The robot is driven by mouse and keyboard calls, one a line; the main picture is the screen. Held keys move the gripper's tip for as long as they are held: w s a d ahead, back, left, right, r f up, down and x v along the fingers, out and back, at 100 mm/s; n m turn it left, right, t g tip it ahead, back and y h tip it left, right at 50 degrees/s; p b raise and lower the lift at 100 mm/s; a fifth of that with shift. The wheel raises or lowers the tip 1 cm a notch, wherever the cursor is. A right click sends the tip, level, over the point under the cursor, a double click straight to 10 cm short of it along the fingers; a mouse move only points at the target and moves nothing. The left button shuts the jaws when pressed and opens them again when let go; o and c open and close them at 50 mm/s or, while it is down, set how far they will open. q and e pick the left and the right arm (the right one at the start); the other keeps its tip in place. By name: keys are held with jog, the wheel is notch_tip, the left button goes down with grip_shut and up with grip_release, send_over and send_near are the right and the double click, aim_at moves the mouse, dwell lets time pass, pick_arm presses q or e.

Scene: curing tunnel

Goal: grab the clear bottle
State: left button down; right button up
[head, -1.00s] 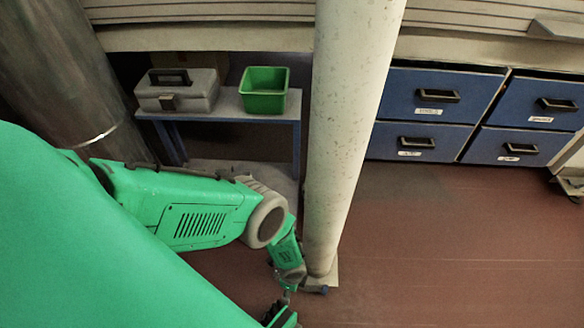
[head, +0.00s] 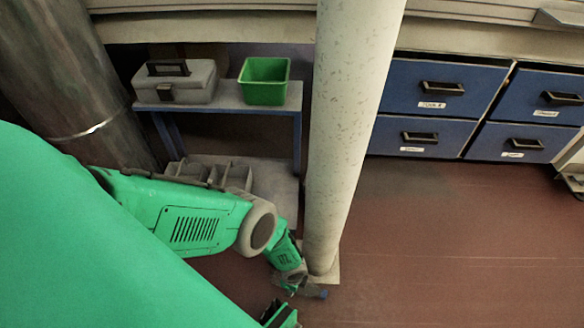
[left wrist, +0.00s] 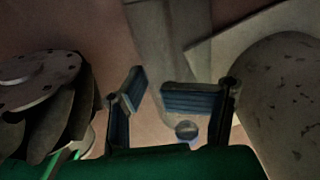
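My left gripper (left wrist: 160,88) is open in the left wrist view, with its two blue-padded fingers apart. Beyond and between the fingers is a small round thing with a blue rim (left wrist: 187,130). It may be the clear bottle's cap or end, but the view is too dim to tell. Nothing is held between the pads. In the head view my left gripper (head: 312,291) is small, low beside the foot of the pale pillar, and its fingers are hard to make out. I cannot clearly make out the bottle there.
The pale pillar (head: 352,130) rises right beside my left gripper. Behind my arm, a shelf (head: 222,98) holds a grey toolbox (head: 190,88) and a green bin (head: 264,82). A grey divided tray (head: 238,177) is lower down. Blue drawers (head: 428,92) stand right; the red-brown floor before them is clear.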

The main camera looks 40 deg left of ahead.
pick_arm(q)
jog(key=shift+s+a+f, duration=0.2)
jog(key=shift+s+f, duration=0.1)
jog(key=shift+s, duration=0.05)
jog(key=shift+w+r+p, duration=0.15)
jog(key=shift+r+p, duration=0.35)
jog(key=r+p, duration=0.6)
jog(key=r, duration=0.2)
jog(key=shift+d, duration=0.2)
jog(key=shift+r+p, duration=0.45)
jog(key=shift+r, duration=0.1)
jog(key=c, duration=2.3)
grip_release()
jog(key=shift+a+f, duration=0.1)
jog(key=o, duration=1.8)
jog(key=shift+o, duration=0.2)
